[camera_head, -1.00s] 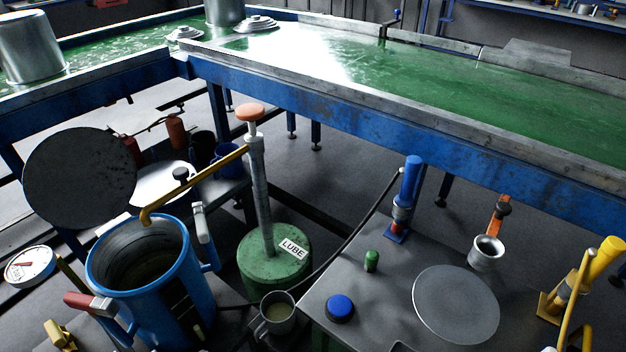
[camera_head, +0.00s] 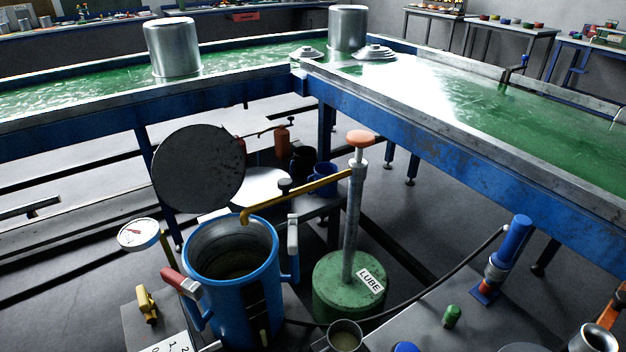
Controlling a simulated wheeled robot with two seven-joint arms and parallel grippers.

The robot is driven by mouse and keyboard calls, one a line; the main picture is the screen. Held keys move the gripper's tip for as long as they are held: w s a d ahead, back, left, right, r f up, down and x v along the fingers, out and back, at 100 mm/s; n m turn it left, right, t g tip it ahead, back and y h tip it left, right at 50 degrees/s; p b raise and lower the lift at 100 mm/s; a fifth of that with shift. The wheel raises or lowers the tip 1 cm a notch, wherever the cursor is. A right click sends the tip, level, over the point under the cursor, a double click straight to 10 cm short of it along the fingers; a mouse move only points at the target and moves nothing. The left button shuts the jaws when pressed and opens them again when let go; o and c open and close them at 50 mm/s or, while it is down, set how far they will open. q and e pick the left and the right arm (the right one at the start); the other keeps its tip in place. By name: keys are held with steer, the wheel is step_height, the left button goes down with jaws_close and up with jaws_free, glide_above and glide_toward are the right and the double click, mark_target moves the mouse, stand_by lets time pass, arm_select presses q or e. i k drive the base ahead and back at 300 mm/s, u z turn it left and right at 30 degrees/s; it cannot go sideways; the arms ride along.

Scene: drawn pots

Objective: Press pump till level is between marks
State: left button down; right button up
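The pump has an orange knob (camera_head: 361,138) on top, a grey upright column (camera_head: 351,225) and a round green base (camera_head: 335,290) with a LUBE label (camera_head: 370,281). Its yellow spout pipe (camera_head: 305,193) runs left and bends down over the open blue pot (camera_head: 215,290). The pot's inside looks dark; I cannot make out a liquid level. A dark upright strip (camera_head: 262,312) shows on the pot's front; no marks can be read on it. Neither of my grippers is in view, and nothing touches the knob.
A dark round lid (camera_head: 198,168) stands behind the pot, with a white dial gauge (camera_head: 138,233) at its left. A mug (camera_head: 345,337) is in front of the pump. A blue upright cylinder (camera_head: 508,250) stands right.

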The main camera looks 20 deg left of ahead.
mark_target(360, 139)
steer(key=k, duration=0.5)
steer(key=z, duration=0.75)
steer(key=i, duration=0.8)
steer(key=u, duration=2.35)
